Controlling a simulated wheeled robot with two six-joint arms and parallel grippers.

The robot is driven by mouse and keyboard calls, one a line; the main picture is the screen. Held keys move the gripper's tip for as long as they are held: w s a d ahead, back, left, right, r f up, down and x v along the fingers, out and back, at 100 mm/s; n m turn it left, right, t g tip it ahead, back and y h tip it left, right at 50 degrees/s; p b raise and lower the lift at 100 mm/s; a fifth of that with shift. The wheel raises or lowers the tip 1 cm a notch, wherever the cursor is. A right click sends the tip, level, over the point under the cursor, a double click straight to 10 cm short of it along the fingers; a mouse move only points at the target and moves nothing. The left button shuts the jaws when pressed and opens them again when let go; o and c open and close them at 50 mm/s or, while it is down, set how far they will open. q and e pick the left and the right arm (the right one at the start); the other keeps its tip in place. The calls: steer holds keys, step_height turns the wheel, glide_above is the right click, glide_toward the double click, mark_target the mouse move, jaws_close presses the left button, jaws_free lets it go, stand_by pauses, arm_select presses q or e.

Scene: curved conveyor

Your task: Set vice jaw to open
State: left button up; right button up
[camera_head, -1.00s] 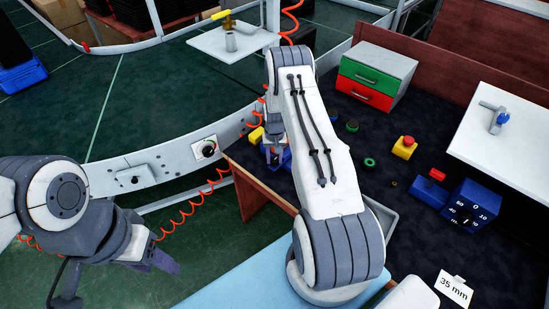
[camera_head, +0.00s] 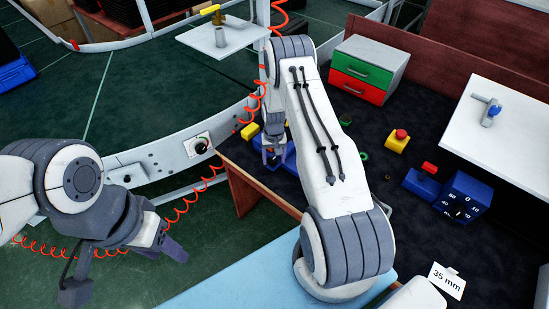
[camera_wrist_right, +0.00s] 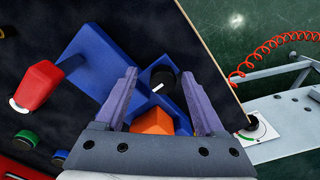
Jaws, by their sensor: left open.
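A blue vice-like fixture (camera_wrist_right: 104,66) lies on the dark bench in the right wrist view. Beside it is a blue part with a round black knob (camera_wrist_right: 163,84) bearing a white mark. An orange block (camera_wrist_right: 152,122) lies close to my right gripper's palm. My right gripper (camera_wrist_right: 163,84) is open, its fingers apart on either side of the knob; contact cannot be told. In the head view the blue fixture (camera_head: 289,159) is mostly hidden by my right arm and gripper (camera_head: 272,158). My left gripper (camera_head: 124,270) is open and empty, left of the bench.
A red lever (camera_wrist_right: 37,85) stands near the fixture. A white panel with a dial (camera_head: 201,146) lies left of the bench, with a red coiled cable (camera_head: 190,197) near. Right are a yellow box with red button (camera_head: 398,140), blue dial box (camera_head: 465,197) and drawers (camera_head: 362,70).

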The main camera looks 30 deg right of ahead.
step_height(320, 180, up, 10)
steer(key=b, duration=0.3)
steer(key=shift+r, duration=0.25)
stand_by(0.4)
steer(key=s+a+r+n, duration=0.35)
steer(key=a+r, duration=0.45)
steer(key=a, duration=0.3)
steer(key=s+a+r+n, duration=0.3)
steer(key=s+a+r, duration=0.3)
steer(key=a, duration=0.5)
steer(key=s+a+r+n, duration=0.3)
steer(key=s, duration=0.7)
steer(key=s+a+r+n+y, duration=0.1)
steer(key=s+a+r+n, duration=0.2)
steer(key=s, duration=0.7)
steer(key=shift+s+a+r, duration=0.35)
steer(key=shift+a+r, duration=0.1)
steer(key=shift+a, duration=0.1)
